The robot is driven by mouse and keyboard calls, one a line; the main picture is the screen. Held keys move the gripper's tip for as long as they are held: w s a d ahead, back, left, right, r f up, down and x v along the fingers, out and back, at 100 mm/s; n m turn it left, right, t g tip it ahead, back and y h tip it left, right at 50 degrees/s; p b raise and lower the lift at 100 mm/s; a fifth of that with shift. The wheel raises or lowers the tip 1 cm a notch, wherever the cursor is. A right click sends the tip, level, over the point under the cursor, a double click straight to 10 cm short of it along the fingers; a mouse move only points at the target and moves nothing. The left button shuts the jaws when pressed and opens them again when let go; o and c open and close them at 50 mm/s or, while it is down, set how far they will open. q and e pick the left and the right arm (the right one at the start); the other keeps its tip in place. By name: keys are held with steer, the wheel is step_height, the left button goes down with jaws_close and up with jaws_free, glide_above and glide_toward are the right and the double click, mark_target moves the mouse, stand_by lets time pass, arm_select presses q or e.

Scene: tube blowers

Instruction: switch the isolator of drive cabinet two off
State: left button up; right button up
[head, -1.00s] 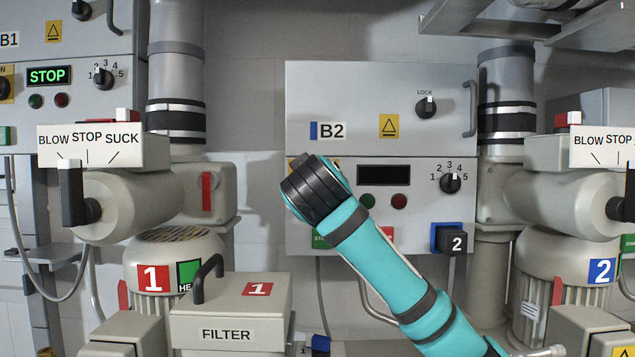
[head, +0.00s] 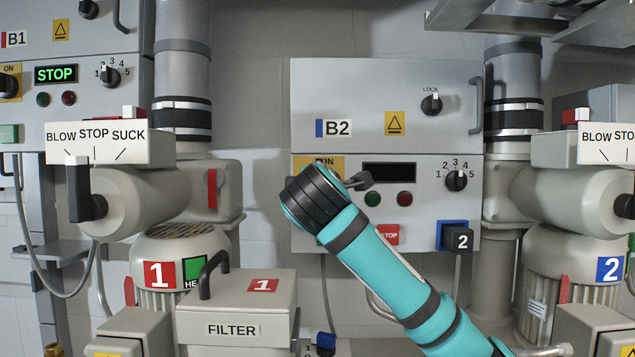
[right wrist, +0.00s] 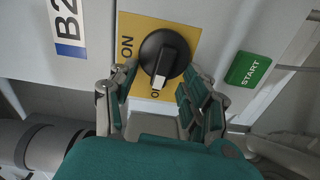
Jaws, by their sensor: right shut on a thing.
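Drive cabinet two (head: 440,205) has a dark display and a yellow isolator plate (head: 325,162) marked ON, mostly hidden behind my right wrist in the head view. In the right wrist view the isolator knob (right wrist: 160,58) is black with a white pointer. The pointer faces down in the picture, towards a label beginning with O whose rest is hidden. In the head view only one grey finger shows, right of the wrist. My left gripper is not in view.
Box B2 (head: 365,90) sits above the cabinet. A green START button (right wrist: 247,69) is close right of the fingers in the wrist view. A red stop button (head: 388,234) and a blue-framed block marked 2 (head: 455,237) are near my arm. Filter box one (head: 235,305) stands lower left.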

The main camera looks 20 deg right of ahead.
steer(key=shift+r+n, duration=0.15)
steer(key=shift+n, duration=0.45)
steer(key=o, duration=1.2)
steer(key=shift+s+f, duration=0.15)
steer(key=shift+f, duration=0.05)
steer(key=v, duration=1.1)
steer(key=shift+s+a+r, duration=0.1)
steer(key=shift+s+a, duration=0.1)
steer(key=shift+s, duration=0.15)
